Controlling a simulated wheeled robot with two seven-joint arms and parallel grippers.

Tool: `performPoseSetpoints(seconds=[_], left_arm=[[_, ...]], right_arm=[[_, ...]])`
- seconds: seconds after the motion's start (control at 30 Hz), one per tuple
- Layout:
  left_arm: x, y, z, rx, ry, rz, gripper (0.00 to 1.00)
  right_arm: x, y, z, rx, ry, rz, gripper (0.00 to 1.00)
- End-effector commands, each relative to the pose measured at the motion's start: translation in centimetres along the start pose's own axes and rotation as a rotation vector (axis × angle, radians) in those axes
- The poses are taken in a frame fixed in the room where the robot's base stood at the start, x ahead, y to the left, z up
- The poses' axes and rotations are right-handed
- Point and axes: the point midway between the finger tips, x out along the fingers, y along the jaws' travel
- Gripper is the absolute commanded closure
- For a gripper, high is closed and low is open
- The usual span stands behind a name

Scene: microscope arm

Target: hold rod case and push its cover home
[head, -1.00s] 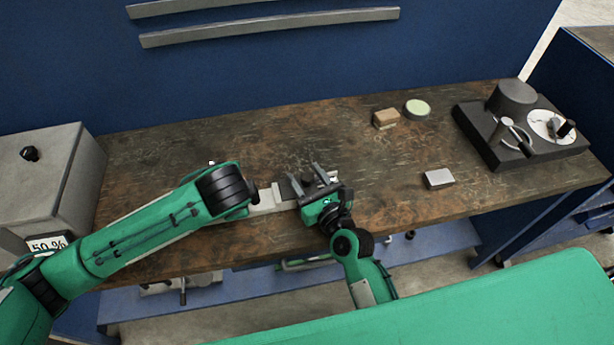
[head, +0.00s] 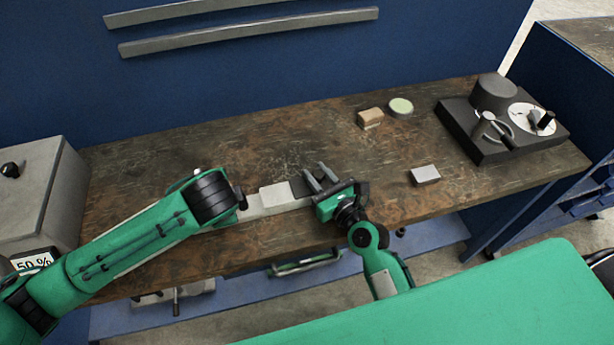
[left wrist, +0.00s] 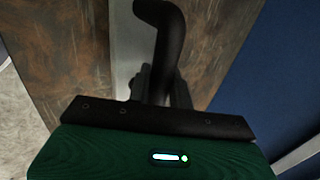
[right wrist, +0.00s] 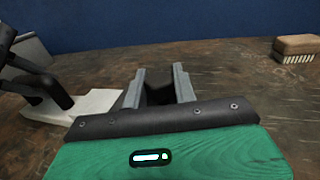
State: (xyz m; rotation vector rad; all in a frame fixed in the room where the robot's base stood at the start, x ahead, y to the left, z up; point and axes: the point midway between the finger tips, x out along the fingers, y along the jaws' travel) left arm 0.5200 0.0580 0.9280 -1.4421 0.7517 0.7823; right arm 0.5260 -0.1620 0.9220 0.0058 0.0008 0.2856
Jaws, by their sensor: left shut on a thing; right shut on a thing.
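The rod case (head: 250,207) is a long, pale grey bar lying along the front of the bench. A wider pale block (head: 276,195) sits along it, with a dark piece (head: 300,186) at its right end. I cannot tell exactly where the cover's edge meets the case.
A small pale box (head: 425,175), a brown brush (head: 370,117) and a round green-topped dish (head: 400,106) stand to the right. A black-based device (head: 480,140) is farther right, a grey box (head: 40,190) at left. The bench behind the case is clear.

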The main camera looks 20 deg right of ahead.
Motion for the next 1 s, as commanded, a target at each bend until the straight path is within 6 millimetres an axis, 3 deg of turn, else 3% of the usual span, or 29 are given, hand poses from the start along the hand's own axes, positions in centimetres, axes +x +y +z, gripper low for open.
performPoseSetpoints(seconds=[0.2, 0.23, 0.33, 0.73, 1.0], left_arm=[[0.0, -0.1, 0.1, -0.002, -0.002, -0.003, 1.00], [0.0, -0.1, 0.1, -0.002, -0.002, -0.003, 1.00], [0.0, -0.1, 0.1, -0.002, -0.002, -0.002, 1.00], [0.0, -0.1, 0.0, -0.001, -0.001, -0.002, 1.00], [0.0, -0.1, 0.0, -0.001, 0.000, -0.002, 1.00]], right_arm=[[0.0, -0.1, 0.0, -0.002, 0.000, -0.003, 1.00], [0.0, -0.1, 0.0, -0.002, 0.000, -0.003, 0.70], [0.0, -0.1, 0.0, -0.001, 0.000, -0.002, 0.51], [-0.6, 0.0, -0.1, -0.001, 0.002, -0.001, 0.50], [-4.7, 0.0, -0.2, -0.003, 0.004, 0.000, 0.50]])
